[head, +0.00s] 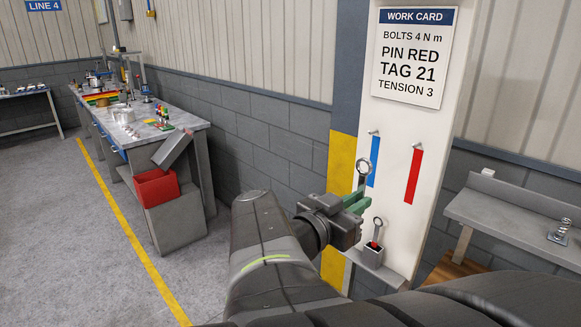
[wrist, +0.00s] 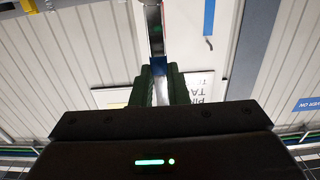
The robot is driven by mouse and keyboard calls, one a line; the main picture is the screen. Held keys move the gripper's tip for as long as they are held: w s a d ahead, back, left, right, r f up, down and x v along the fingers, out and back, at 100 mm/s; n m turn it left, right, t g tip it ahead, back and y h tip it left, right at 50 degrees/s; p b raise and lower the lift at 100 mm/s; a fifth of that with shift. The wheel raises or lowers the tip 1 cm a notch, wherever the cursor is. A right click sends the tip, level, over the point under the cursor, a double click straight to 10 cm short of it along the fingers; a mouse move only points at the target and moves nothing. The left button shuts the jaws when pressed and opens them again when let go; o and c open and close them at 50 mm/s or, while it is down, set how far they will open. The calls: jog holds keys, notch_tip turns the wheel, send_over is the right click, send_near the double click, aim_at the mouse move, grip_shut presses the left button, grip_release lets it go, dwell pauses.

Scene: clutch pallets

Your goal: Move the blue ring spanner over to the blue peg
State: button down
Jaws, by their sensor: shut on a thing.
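My gripper (head: 358,203) has green fingers and is shut on a steel spanner. The ring end of this blue ring spanner (head: 364,167) points up above the fingers. In the wrist view the spanner (wrist: 155,28) stands out beyond the fingertips (wrist: 158,82), with a blue band (wrist: 158,68) between them. The blue peg (head: 374,132) sticks out of the white board at the top of a blue stripe (head: 375,165). The ring appears below the peg, by the stripe's lower left edge. I cannot tell its distance from the board. Nothing hangs on the peg.
A red stripe (head: 414,178) with its own peg (head: 417,146) is to the right. Below, a second spanner (head: 377,227) with a red band stands in a grey holder (head: 373,257) on a small shelf. A work card (head: 413,58) is above. A grey bench (head: 515,215) stands right.

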jog(key=shift+p+v, duration=0.35)
jog(key=shift+v, duration=0.9)
